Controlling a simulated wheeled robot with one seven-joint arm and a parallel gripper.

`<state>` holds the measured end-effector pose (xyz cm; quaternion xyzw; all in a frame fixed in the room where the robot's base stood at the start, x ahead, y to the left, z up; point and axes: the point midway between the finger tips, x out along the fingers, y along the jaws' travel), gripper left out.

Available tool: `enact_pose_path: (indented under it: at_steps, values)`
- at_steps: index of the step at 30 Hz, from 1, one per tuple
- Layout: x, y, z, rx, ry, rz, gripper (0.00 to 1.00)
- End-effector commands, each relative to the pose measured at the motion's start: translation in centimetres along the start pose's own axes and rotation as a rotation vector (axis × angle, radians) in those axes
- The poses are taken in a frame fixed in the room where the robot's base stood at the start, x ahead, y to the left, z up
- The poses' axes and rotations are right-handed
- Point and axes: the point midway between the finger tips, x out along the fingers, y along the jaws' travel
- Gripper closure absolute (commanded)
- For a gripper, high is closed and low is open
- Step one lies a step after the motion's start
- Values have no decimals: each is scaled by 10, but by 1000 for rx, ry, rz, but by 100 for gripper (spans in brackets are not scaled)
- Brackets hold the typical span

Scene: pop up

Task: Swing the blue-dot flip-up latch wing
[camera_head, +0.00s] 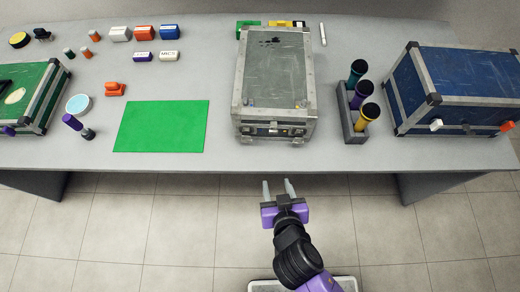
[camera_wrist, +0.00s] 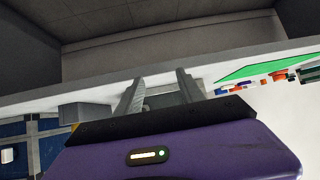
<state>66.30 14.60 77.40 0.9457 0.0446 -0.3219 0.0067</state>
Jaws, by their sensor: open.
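A grey metal-edged case (camera_head: 275,75) stands at the middle of the table near its front edge.
A rack (camera_head: 348,128) with several dark capped cylinders stands right of the case, and a blue case (camera_head: 455,75) farther right. A green mat (camera_head: 160,126) lies left. A green case (camera_head: 48,90) stands at far left. Small blocks lie at the back left. The floor before the table is clear.

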Motion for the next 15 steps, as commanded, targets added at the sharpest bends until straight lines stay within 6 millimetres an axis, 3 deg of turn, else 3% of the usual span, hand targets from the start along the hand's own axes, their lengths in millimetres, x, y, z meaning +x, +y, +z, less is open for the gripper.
enact_pose_path:
  at_steps: [1,6,10,15]
  values:
    - [5,-18,-23,5,7,12,55]
    - [18,-55,-65,43,23,86,55]
    - [20,-72,-84,68,38,123,55]
    - [22,-79,-92,83,46,142,55]
